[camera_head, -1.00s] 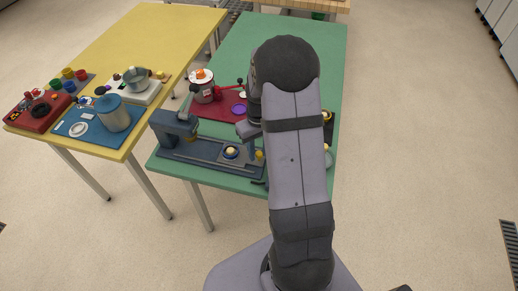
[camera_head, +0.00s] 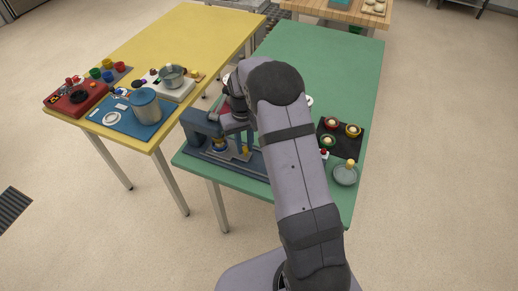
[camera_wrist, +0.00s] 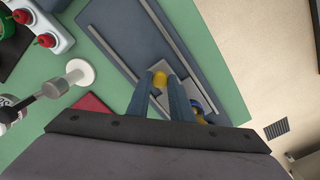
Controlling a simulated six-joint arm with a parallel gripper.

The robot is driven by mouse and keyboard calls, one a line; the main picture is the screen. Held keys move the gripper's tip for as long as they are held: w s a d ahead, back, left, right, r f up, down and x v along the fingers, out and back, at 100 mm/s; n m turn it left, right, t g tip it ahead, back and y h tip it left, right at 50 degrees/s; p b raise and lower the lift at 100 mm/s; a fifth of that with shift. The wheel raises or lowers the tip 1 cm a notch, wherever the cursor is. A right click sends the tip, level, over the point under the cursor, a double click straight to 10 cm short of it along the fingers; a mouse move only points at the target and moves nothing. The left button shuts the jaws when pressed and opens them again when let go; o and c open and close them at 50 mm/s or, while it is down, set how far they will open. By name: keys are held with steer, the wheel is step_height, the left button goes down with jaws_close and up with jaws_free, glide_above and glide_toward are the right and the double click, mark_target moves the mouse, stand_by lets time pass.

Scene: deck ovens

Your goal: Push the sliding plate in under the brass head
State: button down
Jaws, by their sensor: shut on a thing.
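The blue press (camera_head: 203,124) stands at the near left corner of the green table, its arm over a long blue base (camera_wrist: 110,30). The grey sliding plate (camera_head: 236,156) lies in the base, close to the press arm; its yellow knob (camera_head: 246,151) is at the plate's right part. My gripper (camera_wrist: 160,84) is shut on the yellow knob (camera_wrist: 159,78). A blue-rimmed round piece with yellow (camera_head: 219,146) shows at the plate's left, below the press arm. It is partly hidden behind a finger in the wrist view. I cannot make out the brass head clearly.
A dark tray (camera_head: 341,137) with several small bowls and a grey dish (camera_head: 345,174) stand at the right of the green table. My arm hides the table's middle.

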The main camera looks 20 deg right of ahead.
steer(key=shift+w+a+r, duration=0.15)
steer(key=shift+w+a, duration=0.05)
steer(key=shift+w, duration=0.05)
steer(key=c, duration=1.6)
jaws_free()
steer(key=shift+r+b, duration=1.05)
steer(key=shift+r, duration=2.55)
